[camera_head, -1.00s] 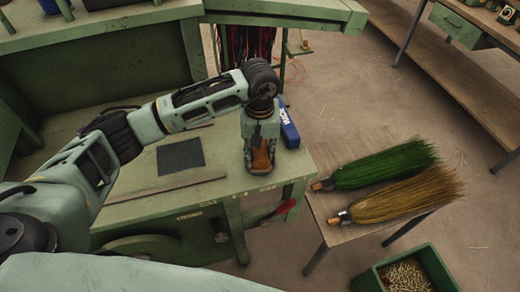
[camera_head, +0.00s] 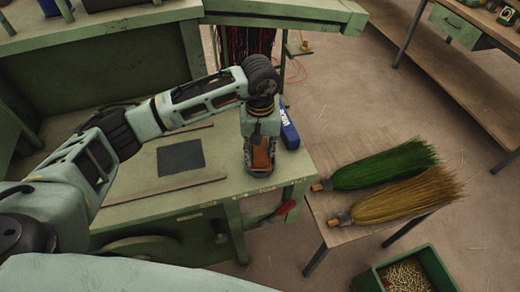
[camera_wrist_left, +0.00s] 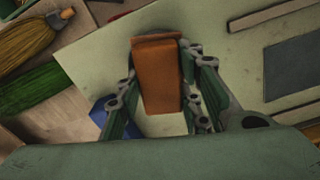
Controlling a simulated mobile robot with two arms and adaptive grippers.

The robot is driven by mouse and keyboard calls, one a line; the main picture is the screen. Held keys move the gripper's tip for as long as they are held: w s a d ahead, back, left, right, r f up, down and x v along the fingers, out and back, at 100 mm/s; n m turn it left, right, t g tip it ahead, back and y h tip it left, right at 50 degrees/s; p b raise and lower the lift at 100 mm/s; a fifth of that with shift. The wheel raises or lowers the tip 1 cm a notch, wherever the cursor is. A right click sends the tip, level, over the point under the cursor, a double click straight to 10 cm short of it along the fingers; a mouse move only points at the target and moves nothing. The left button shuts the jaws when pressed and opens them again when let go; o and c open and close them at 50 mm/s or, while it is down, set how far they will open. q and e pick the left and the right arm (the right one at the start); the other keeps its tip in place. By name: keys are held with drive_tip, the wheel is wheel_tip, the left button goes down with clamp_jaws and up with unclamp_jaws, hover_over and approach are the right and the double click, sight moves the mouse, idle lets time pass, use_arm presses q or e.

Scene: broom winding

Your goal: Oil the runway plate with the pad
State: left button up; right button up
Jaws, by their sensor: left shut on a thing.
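My left gripper (camera_head: 260,165) points down over the right end of the green bench top. It is shut on an orange-brown block, the pad (camera_head: 262,153). In the left wrist view the pad (camera_wrist_left: 157,75) sits between the two fingers. A dark flat square, seemingly the runway plate (camera_head: 180,157), lies on the bench to the left of the gripper, apart from the pad. It shows at the right edge of the left wrist view (camera_wrist_left: 300,67). Whether the pad touches the bench is hard to tell. My right gripper is not in view.
A blue can (camera_head: 289,130) is close to the right of the gripper. A thin strip (camera_head: 165,188) lies in front of the plate. A green broom (camera_head: 385,165) and a straw broom (camera_head: 405,197) lie on the low table at right. A green bin (camera_head: 410,270) stands below.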

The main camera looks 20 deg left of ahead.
sight(259, 150)
use_arm(q)
drive_tip(key=shift+r+p, duration=0.8)
drive_tip(key=shift+r, duration=2.1)
drive_tip(key=shift+s+a, duration=0.1)
drive_tip(key=shift+s, duration=0.1)
drive_tip(key=s+a+r+m+b, duration=0.1)
drive_tip(key=s+a+m, duration=0.1)
drive_tip(key=s, duration=0.4)
drive_tip(key=s+a+r+m+b, duration=0.1)
drive_tip(key=s+a+r+b, duration=0.1)
drive_tip(key=s, duration=0.5)
drive_tip(key=shift+s+r+m, duration=0.2)
drive_tip(key=shift+m, duration=0.2)
